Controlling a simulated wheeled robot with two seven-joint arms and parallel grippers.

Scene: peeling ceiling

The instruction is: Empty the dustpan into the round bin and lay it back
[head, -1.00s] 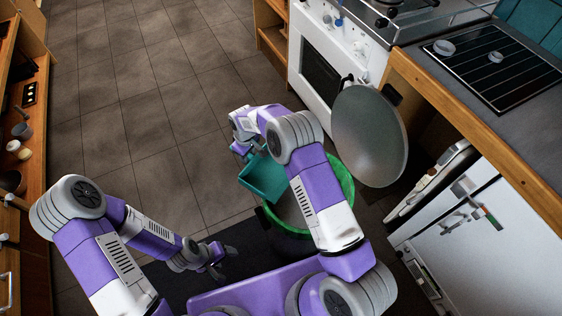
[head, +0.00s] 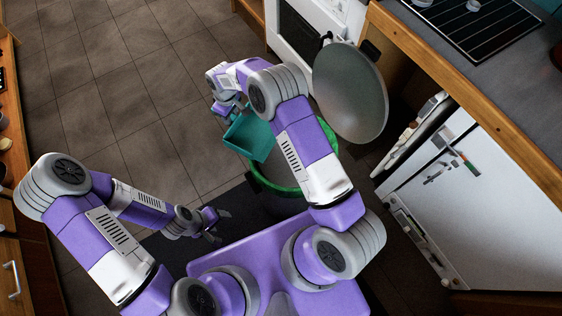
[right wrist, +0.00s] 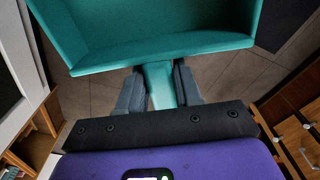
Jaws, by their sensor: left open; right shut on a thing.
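The teal dustpan (head: 251,136) is held at the left rim of the round bin, partly over its opening. My right gripper (head: 228,107) is shut on the dustpan's handle (right wrist: 160,86). In the right wrist view the dustpan's pan (right wrist: 150,40) fills the top, and the part of it in view looks empty. The round bin (head: 284,190) has a green rim, and my right arm hides part of it. Its grey round lid (head: 350,92) stands raised at the bin's far right. My left gripper (head: 220,222) is open and empty, low above a dark mat.
A dark mat (head: 190,255) lies on the tiled floor left of the bin. A white stove (head: 300,40) and a wood-edged counter (head: 480,110) stand at the right, with a white appliance (head: 480,200) below. Floor at the upper left (head: 110,110) is clear.

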